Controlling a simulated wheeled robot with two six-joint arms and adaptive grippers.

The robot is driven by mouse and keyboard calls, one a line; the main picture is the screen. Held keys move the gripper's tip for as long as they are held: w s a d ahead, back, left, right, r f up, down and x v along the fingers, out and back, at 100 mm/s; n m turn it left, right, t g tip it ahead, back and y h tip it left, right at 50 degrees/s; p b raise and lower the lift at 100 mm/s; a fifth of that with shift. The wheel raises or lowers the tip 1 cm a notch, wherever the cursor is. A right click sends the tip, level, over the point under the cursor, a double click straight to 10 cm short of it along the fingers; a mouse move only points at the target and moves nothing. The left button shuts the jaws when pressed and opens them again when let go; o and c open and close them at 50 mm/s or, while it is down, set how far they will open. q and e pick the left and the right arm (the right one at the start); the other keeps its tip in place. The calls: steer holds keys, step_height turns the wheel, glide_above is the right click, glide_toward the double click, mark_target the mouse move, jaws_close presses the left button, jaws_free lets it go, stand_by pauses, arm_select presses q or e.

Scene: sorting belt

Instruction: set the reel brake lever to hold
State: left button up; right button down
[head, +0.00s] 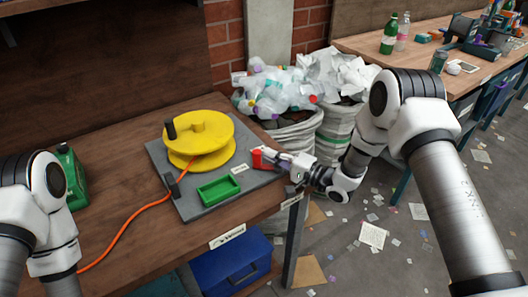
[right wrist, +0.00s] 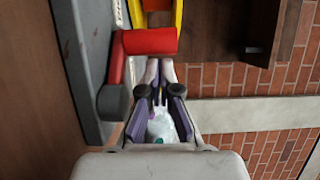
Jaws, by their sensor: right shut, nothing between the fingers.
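The red reel brake lever (head: 262,158) stands at the right edge of a grey base plate (head: 170,160), beside the yellow reel (head: 205,133). In the right wrist view, the lever's red grip (right wrist: 150,41) lies across the top, its red arm running down to a dark round pivot. My right gripper (head: 283,160) is at the lever's right side. In the right wrist view its fingers (right wrist: 160,68) are together and empty, with tips just below the grip; I cannot tell whether they touch it. Small white labels by the lever are unreadable. My left gripper is out of view.
A green tray (head: 218,191) sits on the plate in front of the reel. An orange cord (head: 125,222) runs left across the wooden bench. Sacks of plastic waste (head: 285,125) stand behind the bench's right end.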

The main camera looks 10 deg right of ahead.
steer(key=v, duration=0.9)
steer(key=shift+d, duration=0.1)
